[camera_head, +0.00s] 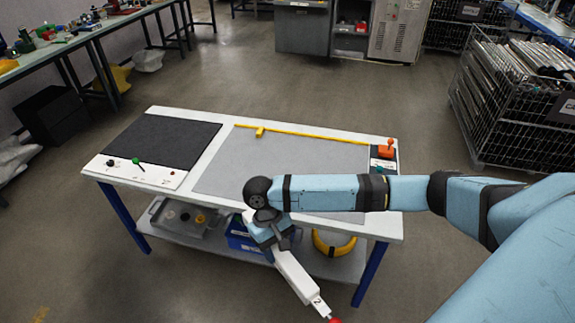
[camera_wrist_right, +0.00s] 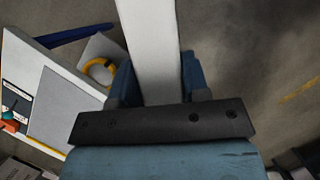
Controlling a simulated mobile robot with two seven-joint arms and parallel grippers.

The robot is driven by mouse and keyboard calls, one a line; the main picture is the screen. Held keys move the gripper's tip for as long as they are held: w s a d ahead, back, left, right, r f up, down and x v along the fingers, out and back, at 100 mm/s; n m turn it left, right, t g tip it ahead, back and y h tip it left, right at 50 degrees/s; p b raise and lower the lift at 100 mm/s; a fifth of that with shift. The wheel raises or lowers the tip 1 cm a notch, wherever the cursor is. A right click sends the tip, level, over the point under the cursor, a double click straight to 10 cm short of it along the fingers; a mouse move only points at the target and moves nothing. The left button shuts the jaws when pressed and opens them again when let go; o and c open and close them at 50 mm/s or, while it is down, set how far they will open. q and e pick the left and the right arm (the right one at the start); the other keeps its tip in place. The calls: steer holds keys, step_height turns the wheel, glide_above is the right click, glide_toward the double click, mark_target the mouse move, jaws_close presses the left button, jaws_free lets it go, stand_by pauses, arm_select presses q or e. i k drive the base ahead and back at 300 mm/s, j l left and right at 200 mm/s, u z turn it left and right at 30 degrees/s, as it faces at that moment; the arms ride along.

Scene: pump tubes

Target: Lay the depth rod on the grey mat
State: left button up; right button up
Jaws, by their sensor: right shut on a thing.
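A thin yellow rod with a small yellow block on it, which looks like the depth rod (camera_head: 310,135), lies along the far edge of the grey mat (camera_head: 240,165) on the white table. My right gripper (camera_head: 279,243) is in front of the table's near edge. It is shut on a white tube (camera_head: 297,277) marked 2 with a red end, which slants down toward the floor. In the right wrist view the white tube (camera_wrist_right: 150,40) runs between the two fingers. My arm hides part of the grey mat. My left gripper is out of view.
A dark mat (camera_head: 160,138) covers the table's left part, with a white strip of small knobs (camera_head: 135,172) before it. An orange-handled device (camera_head: 384,150) stands at the right corner. The lower shelf holds a grey tray (camera_head: 183,218), blue bin (camera_head: 240,237) and yellow ring (camera_head: 320,245).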

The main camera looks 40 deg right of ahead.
mark_target(290, 159)
steer(key=i+l, duration=1)
steer(key=l, duration=0.2)
